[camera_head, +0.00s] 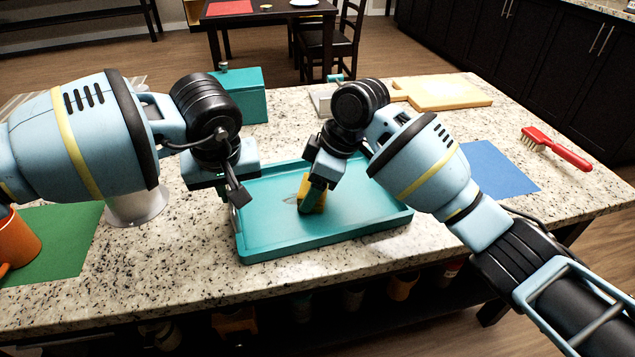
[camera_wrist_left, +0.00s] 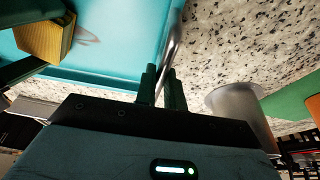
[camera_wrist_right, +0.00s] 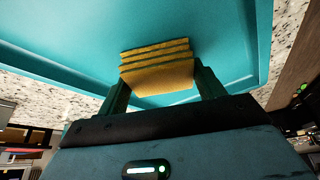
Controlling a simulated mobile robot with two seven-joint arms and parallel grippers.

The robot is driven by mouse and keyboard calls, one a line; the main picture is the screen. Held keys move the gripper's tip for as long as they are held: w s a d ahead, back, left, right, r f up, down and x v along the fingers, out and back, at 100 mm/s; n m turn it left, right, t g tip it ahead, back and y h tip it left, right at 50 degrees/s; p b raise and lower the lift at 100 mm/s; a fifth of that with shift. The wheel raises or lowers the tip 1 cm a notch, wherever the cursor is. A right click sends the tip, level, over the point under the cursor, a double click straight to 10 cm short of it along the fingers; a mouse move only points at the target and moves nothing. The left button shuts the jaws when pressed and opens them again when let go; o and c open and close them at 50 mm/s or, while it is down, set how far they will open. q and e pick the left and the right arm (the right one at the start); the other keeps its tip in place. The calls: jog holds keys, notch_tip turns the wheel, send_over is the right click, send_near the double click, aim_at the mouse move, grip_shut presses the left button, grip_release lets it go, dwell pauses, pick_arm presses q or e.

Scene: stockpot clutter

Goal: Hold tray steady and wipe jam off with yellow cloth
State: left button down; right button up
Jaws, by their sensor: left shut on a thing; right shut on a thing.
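The teal tray (camera_head: 360,215) lies on the speckled counter. My left gripper (camera_head: 235,195) is at its left side; in the left wrist view its fingers (camera_wrist_left: 163,88) are shut on the tray's metal handle (camera_wrist_left: 174,45). My right gripper (camera_head: 312,192) is over the tray's middle, shut on the folded yellow cloth (camera_head: 312,203). The right wrist view shows the cloth (camera_wrist_right: 158,75) in layers between the fingers, low over the tray floor; I cannot tell whether it touches. A faint smear (camera_wrist_left: 85,36) shows on the tray beside the cloth. The gripper and cloth hide part of the tray floor.
A teal box (camera_head: 243,95) and a cutting board (camera_head: 440,93) stand behind. A blue mat (camera_head: 497,168) and red brush (camera_head: 560,150) lie right. A metal container (camera_head: 135,207), green mat (camera_head: 65,240) and orange mug (camera_head: 15,245) are left. The counter before the tray is clear.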

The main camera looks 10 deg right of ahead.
aim_at(291, 202)
jog(key=shift+s+a+f, duration=0.1)
jog(key=shift+s+a, duration=0.1)
jog(key=shift+a, duration=1.25)
jog(key=shift+a, duration=0.15)
jog(key=shift+a+r, duration=0.2)
jog(key=shift+a, duration=1.2)
notch_tip(291, 202, up, 6)
jog(key=shift+r, duration=0.1)
jog(key=shift+r, duration=1.6)
